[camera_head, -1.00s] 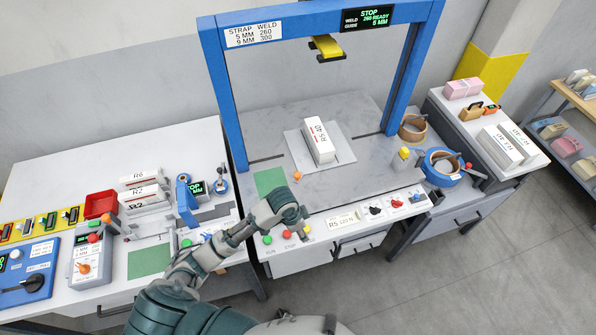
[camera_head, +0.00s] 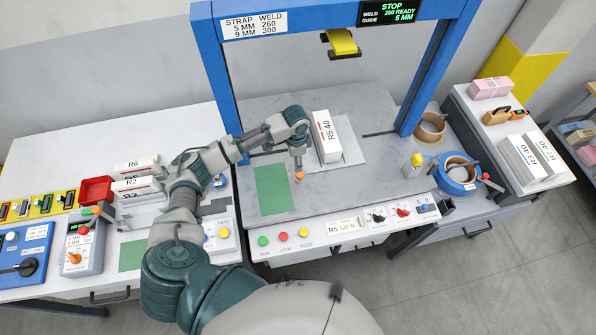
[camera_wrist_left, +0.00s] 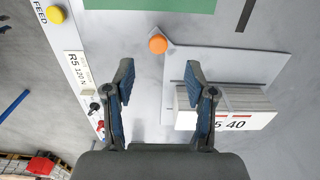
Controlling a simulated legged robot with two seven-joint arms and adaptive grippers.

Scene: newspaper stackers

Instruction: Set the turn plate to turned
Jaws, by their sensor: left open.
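The turn plate (camera_head: 353,152) is a light grey square plate on the grey table of the blue strapping frame. It has an orange knob (camera_head: 299,176) at its near left corner. A white bundle marked R5 40 (camera_head: 328,137) lies on the plate. My left gripper (camera_head: 298,160) points down just above the knob in the head view. In the left wrist view the open fingers (camera_wrist_left: 160,88) are empty, and the knob (camera_wrist_left: 158,44) shows beyond them, between their lines. The bundle (camera_wrist_left: 228,120) lies close to the right finger in that view. My right gripper is not in view.
A blue arch (camera_head: 215,75) stands over the table. A green patch (camera_head: 272,189) lies left of the knob. Buttons and dials (camera_head: 378,216) line the front panel. Tape rolls (camera_head: 458,172) stand at the right. The table behind the bundle is clear.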

